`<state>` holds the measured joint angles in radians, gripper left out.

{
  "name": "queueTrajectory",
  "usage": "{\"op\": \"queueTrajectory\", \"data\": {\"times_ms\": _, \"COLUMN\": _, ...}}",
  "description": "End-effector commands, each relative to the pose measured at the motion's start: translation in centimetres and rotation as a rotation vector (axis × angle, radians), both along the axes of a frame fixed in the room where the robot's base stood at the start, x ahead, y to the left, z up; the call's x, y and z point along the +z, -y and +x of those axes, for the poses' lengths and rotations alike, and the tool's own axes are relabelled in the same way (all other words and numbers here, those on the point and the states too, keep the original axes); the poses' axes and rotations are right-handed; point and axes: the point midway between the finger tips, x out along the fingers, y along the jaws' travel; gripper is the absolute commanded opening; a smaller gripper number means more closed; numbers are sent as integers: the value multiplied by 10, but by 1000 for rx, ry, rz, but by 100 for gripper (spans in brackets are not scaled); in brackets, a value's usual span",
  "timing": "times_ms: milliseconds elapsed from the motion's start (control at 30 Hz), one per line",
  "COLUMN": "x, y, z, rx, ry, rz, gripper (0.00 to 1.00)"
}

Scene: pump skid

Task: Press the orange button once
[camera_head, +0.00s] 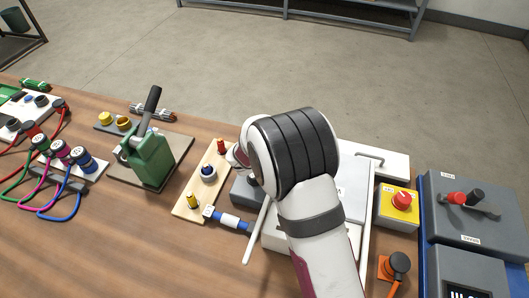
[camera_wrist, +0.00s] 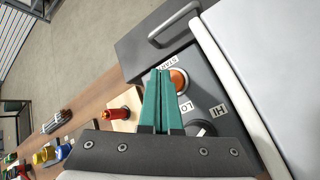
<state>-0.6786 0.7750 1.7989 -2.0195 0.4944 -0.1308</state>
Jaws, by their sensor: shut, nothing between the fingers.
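The orange button (camera_wrist: 179,80) is round and sits on a dark grey panel (camera_wrist: 203,90) beside a label reading START in the wrist view. My gripper (camera_wrist: 160,72) has teal fingers, shut together and empty. Its fingertips are just left of the button and overlap its left edge in the picture; I cannot tell whether they touch it. In the head view my arm hides the button and the fingers; only part of the grey box (camera_head: 243,190) shows beside my arm.
LO and HI labels and a partly hidden dial (camera_wrist: 200,128) are on the same panel. A wooden board (camera_head: 190,208) with pegs stands left of my arm. A yellow box with a red button (camera_head: 402,199) and a grey switch box (camera_head: 462,222) stand right.

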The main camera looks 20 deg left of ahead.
Motion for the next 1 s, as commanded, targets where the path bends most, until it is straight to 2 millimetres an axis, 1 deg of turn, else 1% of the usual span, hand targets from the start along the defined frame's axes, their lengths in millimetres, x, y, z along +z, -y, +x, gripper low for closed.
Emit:
{"op": "queueTrajectory", "data": {"times_ms": 400, "x": 0, "y": 0, "z": 0, "rx": 0, "ry": 0, "rz": 0, "gripper": 0}}
{"op": "queueTrajectory", "data": {"times_ms": 667, "x": -8, "y": 0, "z": 0, "rx": 0, "ry": 0, "rz": 0, "gripper": 0}}
{"op": "queueTrajectory", "data": {"times_ms": 1000, "x": -9, "y": 0, "z": 0, "rx": 0, "ry": 0, "rz": 0, "gripper": 0}}
